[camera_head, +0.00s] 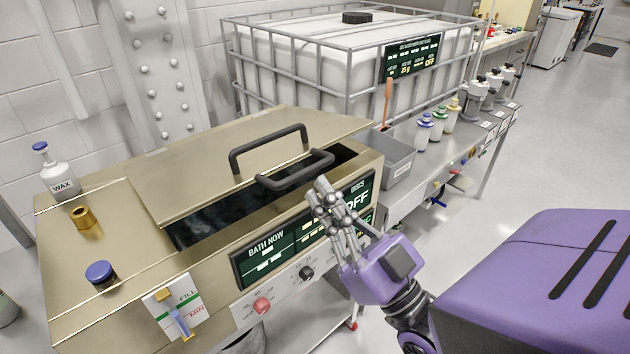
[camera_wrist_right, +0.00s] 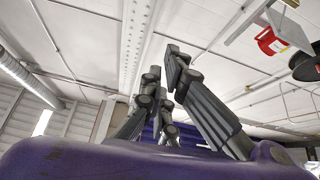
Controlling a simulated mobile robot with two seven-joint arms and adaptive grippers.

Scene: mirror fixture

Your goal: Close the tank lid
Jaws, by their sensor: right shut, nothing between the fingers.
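The brass-coloured tank (camera_head: 130,290) stands at the left of the head view. Its flat lid (camera_head: 225,165) is partly open, and a dark gap (camera_head: 215,220) shows along the front. A black handle (camera_head: 268,146) stands on the lid, and a second black bar handle (camera_head: 292,170) sits at the gap by the lid's front edge. My right gripper (camera_head: 322,192) is shut and empty, fingers pointing up, in front of the tank's right part, just below and right of the bar handle. Whether it touches cannot be told. In the right wrist view the fingers (camera_wrist_right: 172,75) show against the ceiling.
The control panel (camera_head: 285,245) with its knobs is on the tank's front. A wax bottle (camera_head: 58,175), a brass fitting (camera_head: 84,217) and a blue cap (camera_head: 100,273) are on the left top. A grey bin (camera_head: 388,165) and a caged white tank (camera_head: 310,75) stand behind.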

